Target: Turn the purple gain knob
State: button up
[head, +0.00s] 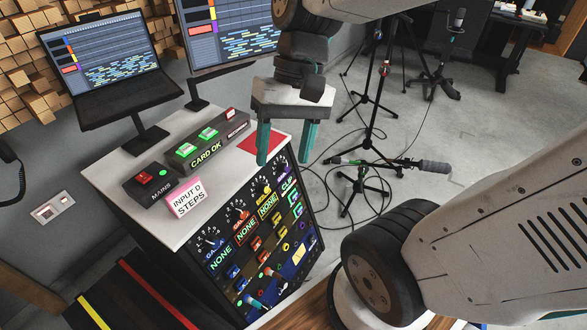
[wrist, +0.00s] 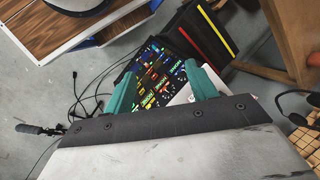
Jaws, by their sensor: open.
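The purple gain knob is too small for me to pick out surely. My gripper (head: 284,158) is open and empty, its two teal fingers pointing down above the cabinet's back right corner and overlapping the panel's top edge in the picture. In the wrist view, the panel (wrist: 158,72) lies beyond and between the fingers of my gripper (wrist: 171,76), apart from them.
On the white cabinet top (head: 150,210) stand a MAINS box (head: 150,184), a CARD OK box (head: 205,142) and an INPUT D STEPS card (head: 187,199). A laptop (head: 105,65) and monitor (head: 233,30) stand behind. Microphone stands (head: 372,110) and cables occupy the floor at right.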

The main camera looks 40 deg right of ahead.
jog(key=w+d+f+m+t+y, duration=0.1)
jog(key=w+f+m+y, duration=0.4)
jog(key=w, duration=0.4)
jog(key=w+d+f+m+t+y, duration=0.1)
jog(key=w+f+m+y, duration=0.4)
jog(key=w, duration=0.4)
jog(key=w+d+f+m+t+y, duration=0.2)
jog(key=w+d+f+m+t, duration=0.55)
jog(key=d+f+m, duration=0.2)
jog(key=m+t+h, duration=0.9)
jog(key=m+h, duration=0.2)
jog(key=m, duration=0.3)
send_near(287, 169)
jog(key=shift+n, duration=0.25)
jog(key=x, duration=0.9)
jog(key=shift+w, duration=0.3)
jog(key=c, duration=1)
